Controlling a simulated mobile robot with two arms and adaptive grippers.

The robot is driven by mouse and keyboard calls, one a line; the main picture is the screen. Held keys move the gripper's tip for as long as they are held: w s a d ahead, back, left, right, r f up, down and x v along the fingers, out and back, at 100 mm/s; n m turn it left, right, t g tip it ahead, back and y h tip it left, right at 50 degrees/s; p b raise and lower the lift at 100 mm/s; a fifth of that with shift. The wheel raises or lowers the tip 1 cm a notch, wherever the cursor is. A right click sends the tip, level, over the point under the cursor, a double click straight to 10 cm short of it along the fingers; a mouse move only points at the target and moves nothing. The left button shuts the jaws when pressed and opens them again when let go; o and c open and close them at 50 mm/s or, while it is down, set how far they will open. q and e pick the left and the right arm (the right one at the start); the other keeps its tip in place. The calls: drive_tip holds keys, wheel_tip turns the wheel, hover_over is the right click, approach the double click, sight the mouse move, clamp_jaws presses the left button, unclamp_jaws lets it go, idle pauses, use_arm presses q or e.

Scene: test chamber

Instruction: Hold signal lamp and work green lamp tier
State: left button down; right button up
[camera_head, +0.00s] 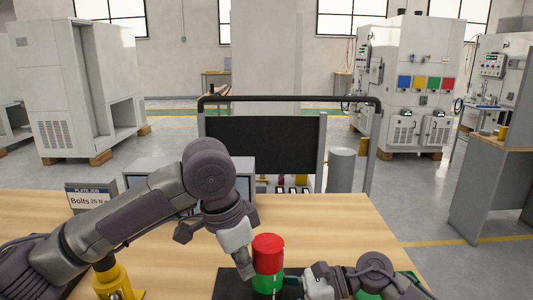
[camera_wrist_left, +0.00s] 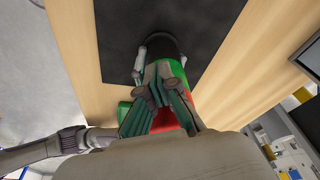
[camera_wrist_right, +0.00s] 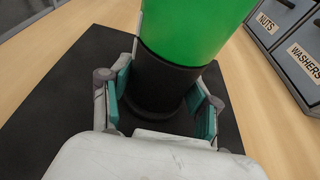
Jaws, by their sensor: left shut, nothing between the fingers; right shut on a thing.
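The signal lamp stands upright on a black mat (camera_wrist_right: 60,125), with a red tier (camera_head: 267,246) on top, a green tier (camera_head: 268,284) below it and a black base (camera_wrist_right: 165,80). My right gripper (camera_wrist_right: 165,105) is shut on the black base, one pad on each side, low near the mat; it also shows in the head view (camera_head: 292,284). My left gripper (camera_head: 249,273) is shut and empty, pointing down at the left side of the lamp. In the left wrist view its closed fingers (camera_wrist_left: 164,75) overlap the green tier (camera_wrist_left: 178,70); I cannot tell whether they touch it.
A "Bolts 25" sign (camera_head: 90,198) stands at the left of the wooden table (camera_head: 340,230). A yellow post (camera_head: 118,280) is at the front left. Grey bins labelled NUTS (camera_wrist_right: 272,20) and WASHERS (camera_wrist_right: 304,60) are beside the mat. A dark screen (camera_head: 265,144) stands behind.

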use_arm(q)
drive_tip(key=shift+a, duration=0.15)
drive_tip(key=d+v, duration=0.1)
drive_tip(key=v, duration=0.4)
drive_tip(key=shift+w+r, duration=0.2)
drive_tip(key=shift+r, duration=0.35)
drive_tip(key=shift+a, duration=0.15)
use_arm(e)
drive_tip(key=o, duration=1.1)
